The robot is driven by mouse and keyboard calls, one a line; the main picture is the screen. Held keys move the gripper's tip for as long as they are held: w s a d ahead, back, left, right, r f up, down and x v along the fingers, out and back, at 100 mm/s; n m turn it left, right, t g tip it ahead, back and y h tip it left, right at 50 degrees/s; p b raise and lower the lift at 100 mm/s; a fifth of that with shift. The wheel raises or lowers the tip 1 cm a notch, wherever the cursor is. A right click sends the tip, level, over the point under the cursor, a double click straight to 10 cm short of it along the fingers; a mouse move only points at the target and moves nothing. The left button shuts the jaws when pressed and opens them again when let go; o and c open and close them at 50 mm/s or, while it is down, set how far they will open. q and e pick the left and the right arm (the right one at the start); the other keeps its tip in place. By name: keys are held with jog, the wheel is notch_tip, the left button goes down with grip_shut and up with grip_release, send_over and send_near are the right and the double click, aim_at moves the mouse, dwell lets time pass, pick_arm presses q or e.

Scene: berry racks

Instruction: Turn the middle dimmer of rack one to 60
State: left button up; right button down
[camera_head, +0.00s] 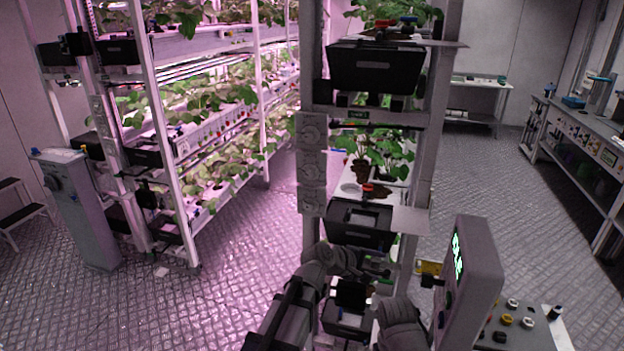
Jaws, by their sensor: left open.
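A pale upright panel with three dimmers, one above another, is on the left post of the near rack (307,224). The middle dimmer (312,166) sits between the upper dimmer (311,131) and the lower dimmer (311,199). My right gripper does not show; a grey part of my arm is at the bottom.
A planted rack (165,120) stands at the left, with a grey pedestal (82,215) beside it. A console with a green display (470,275) stands close at lower right. The floor between the racks is clear.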

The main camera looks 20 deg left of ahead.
pick_arm(q)
jog(key=w+a+r+n+t+y, duration=0.1)
jog(key=w+a+r+n+t, duration=0.55)
jog(key=w+a+n, duration=0.4)
jog(key=n+t+y, duration=0.3)
jog(key=n+y, duration=0.3)
jog(key=n, duration=0.7)
send_near(309, 176)
jog(key=shift+w+d, duration=0.1)
jog(key=shift+w, duration=2.05)
jog(key=shift+w+d, duration=0.15)
jog(key=shift+w, duration=2)
grip_shut()
